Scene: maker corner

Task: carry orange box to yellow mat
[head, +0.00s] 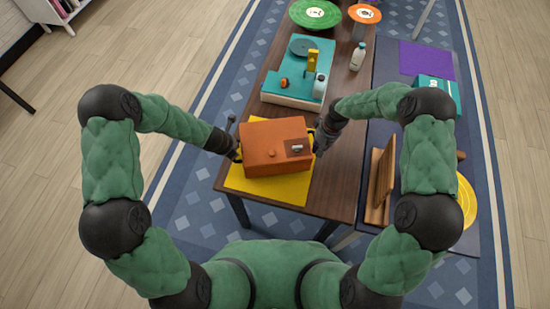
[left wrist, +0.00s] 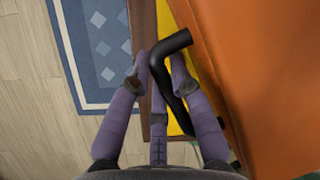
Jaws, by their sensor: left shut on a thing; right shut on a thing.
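The orange box (head: 272,136) is upright over the yellow mat (head: 262,188) at the near end of the brown table (head: 340,205). Mat shows along its left, near and right sides; I cannot tell whether the box touches it. My left gripper (head: 236,152) is shut at the box's left side. In the left wrist view its purple fingers (left wrist: 160,88) are around a black bar handle (left wrist: 172,47) beside the orange wall (left wrist: 270,80). My right gripper (head: 318,145) is shut at the box's right side; the handle there is mostly hidden by the hand.
Behind the box stands a teal-topped unit (head: 270,86), with a white bottle (head: 357,56) to its right. A green disc (head: 314,14) and an orange disc (head: 364,13) lie farther back. A wooden stand (head: 378,185) and a purple mat (head: 426,59) are on the right.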

